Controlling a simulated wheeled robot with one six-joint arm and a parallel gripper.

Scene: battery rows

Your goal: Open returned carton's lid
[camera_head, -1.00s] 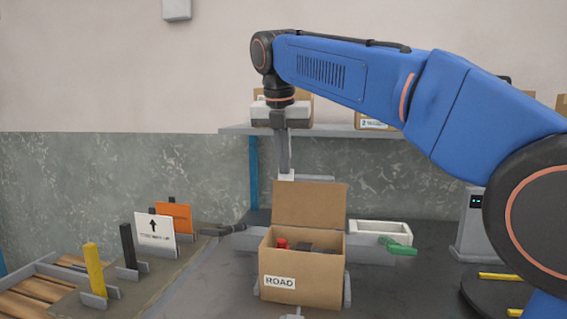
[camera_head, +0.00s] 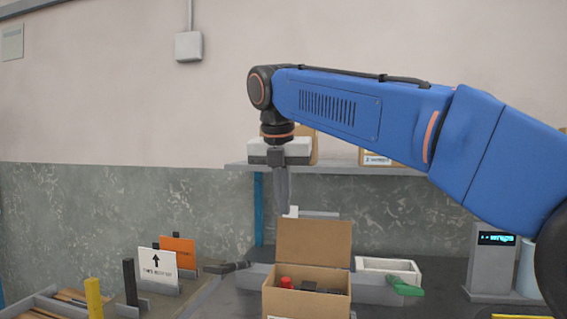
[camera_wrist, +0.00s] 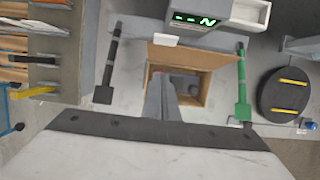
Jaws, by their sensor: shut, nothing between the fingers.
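The returned carton (camera_head: 306,303) is a brown cardboard box at the bottom centre of the head view. Its lid (camera_head: 314,243) stands up, raised at the back edge. Inside are a red item (camera_head: 286,282) and dark items (camera_head: 318,289). In the wrist view the carton (camera_wrist: 205,90) shows beyond my gripper, with the lid (camera_wrist: 190,55) at its far side. My gripper (camera_head: 284,208) is shut and empty, pointing down above and behind the carton. It seems apart from the lid. In the wrist view the fingers (camera_wrist: 160,98) partly hide the carton's left side.
A black-handled clamp (camera_head: 228,267) is left of the carton and a green-handled one (camera_head: 405,287) right. A white tray (camera_head: 390,268) sits behind the green handle. A shelf (camera_head: 345,169) with boxes is behind. Sign cards (camera_head: 157,268) stand at left; a grey device (camera_head: 490,265) is at right.

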